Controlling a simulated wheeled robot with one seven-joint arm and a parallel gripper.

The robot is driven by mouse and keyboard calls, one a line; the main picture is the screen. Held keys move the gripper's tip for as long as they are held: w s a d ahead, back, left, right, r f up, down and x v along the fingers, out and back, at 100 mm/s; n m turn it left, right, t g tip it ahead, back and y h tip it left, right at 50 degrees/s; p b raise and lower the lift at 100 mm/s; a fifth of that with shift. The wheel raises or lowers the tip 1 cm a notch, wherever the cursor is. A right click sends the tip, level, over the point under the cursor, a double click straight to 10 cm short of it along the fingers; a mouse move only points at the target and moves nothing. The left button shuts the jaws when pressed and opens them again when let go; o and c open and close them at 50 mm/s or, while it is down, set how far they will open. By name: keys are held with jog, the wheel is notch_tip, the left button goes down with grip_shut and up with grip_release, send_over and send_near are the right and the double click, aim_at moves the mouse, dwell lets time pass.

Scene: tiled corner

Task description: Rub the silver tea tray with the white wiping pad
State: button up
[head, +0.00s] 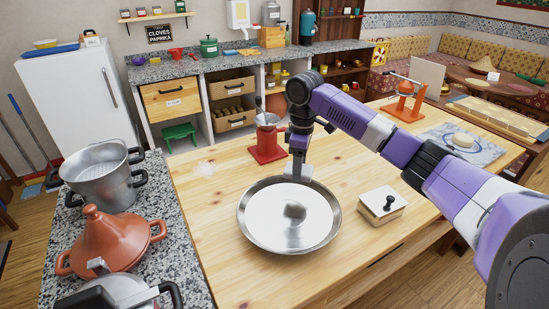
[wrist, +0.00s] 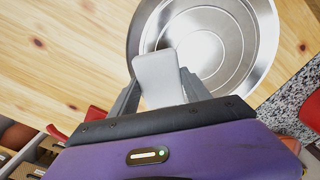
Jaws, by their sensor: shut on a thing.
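The silver tea tray (head: 249,232) is round and shiny and lies flat on the wooden table. In the wrist view its rim (wrist: 139,38) shows beyond my gripper. My gripper (head: 298,172) is at the tray's far edge in the head view, pointing down. In the wrist view my gripper (wrist: 160,92) is shut on the white wiping pad (wrist: 157,75), a pale flat block between the grey fingers. The pad overlaps the near part of the tray in that view. I cannot tell whether it touches the tray. A dark reflection shows in the tray's middle.
A cream box with a black knob (head: 382,204) stands right of the tray. A red-based device (head: 266,150) stands behind it. A tagine (head: 112,240) and a steel pot (head: 100,175) stand on the left counter. The table left of the tray is mostly clear.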

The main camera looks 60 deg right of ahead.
jog(key=shift+w+f, duration=0.15)
jog(key=shift+w, duration=0.35)
jog(key=b, duration=0.6)
send_over(288, 187)
jog(key=s+a, duration=0.1)
jog(key=s, duration=0.2)
notch_tip(288, 187, down, 6)
jog(key=shift+a+r, duration=0.15)
jog(key=shift+f+b, duration=0.3)
jog(key=shift+f, duration=0.7)
jog(key=shift+w+d+r, duration=0.1)
jog(key=shift+w+d, duration=0.25)
jog(key=shift+w, duration=0.5)
jog(key=shift+w+d+r, duration=0.1)
jog(key=shift+w+d, duration=0.25)
jog(key=shift+w, duration=0.45)
jog(key=shift+f+p, duration=0.1)
jog(key=shift+p, duration=0.35)
